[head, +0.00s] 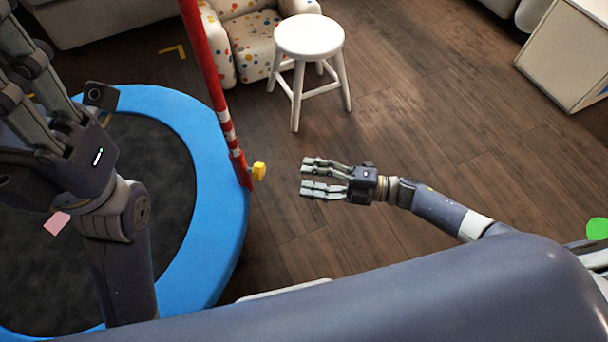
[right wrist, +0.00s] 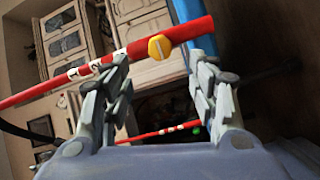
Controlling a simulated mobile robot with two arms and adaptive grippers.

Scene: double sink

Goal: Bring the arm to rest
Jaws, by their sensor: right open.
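My right gripper (head: 304,176) is stretched out over the wooden floor, pointing left, its fingers apart with nothing between them. It also shows in the right wrist view (right wrist: 161,62), where its two fingers frame the red pole behind them. My left gripper (head: 20,50) is large and close at the upper left, pointing up. Its fingertips run out of the frame, so its opening cannot be judged.
A blue-rimmed trampoline (head: 205,165) lies at left, with a red pole (head: 208,75) and yellow knob (head: 259,171) at its edge. A white stool (head: 309,38) and spotted armchair (head: 255,45) stand behind. Right of the stool the floor is clear up to a white cabinet (head: 565,55).

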